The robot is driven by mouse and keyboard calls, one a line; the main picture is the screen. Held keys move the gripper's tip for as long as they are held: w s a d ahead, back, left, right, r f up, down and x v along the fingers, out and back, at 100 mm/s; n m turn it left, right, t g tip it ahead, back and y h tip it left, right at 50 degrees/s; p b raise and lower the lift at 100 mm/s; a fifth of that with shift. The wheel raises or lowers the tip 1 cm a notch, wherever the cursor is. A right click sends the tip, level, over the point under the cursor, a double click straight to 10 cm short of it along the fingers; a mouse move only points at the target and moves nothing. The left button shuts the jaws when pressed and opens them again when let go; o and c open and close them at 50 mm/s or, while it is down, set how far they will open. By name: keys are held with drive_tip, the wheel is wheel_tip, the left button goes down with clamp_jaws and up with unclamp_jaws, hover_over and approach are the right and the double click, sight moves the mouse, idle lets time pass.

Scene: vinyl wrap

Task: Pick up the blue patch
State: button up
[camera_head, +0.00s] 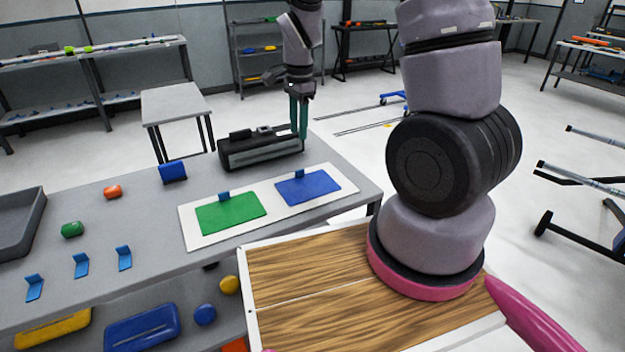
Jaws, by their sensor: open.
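The blue patch (310,188) is a flat rectangle lying on the right part of a white board (262,237) on the grey table. A small blue bracket stands at its back edge. A green patch (232,213) lies on the same board to its left, also with a small blue bracket at its back edge. My gripper (299,133) points down with teal fingers, seen beyond the blue patch and beside the right end of a black device (262,150). It is open and empty, apart from the patch. Its exact height above the table is hard to tell.
Several blue brackets (81,265), a green piece (72,229), an orange piece (112,191), a blue block (173,171) and a grey tray (22,228) lie on the table's left. The lower shelf holds coloured items. My arm covers part of the right side.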

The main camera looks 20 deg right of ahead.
approach(308, 183)
drive_tip(key=shift+m, duration=0.4)
drive_tip(key=w, duration=0.1)
drive_tip(key=w+a, duration=0.1)
drive_tip(key=w+f, duration=0.1)
drive_tip(key=shift+w+a, duration=0.25)
drive_tip(key=shift+w, duration=0.05)
drive_tip(key=shift+w+f, duration=0.15)
drive_tip(key=shift+f, duration=1.3)
drive_tip(key=shift+w+f, duration=0.15)
drive_tip(key=shift+f, duration=1.3)
clamp_jaws()
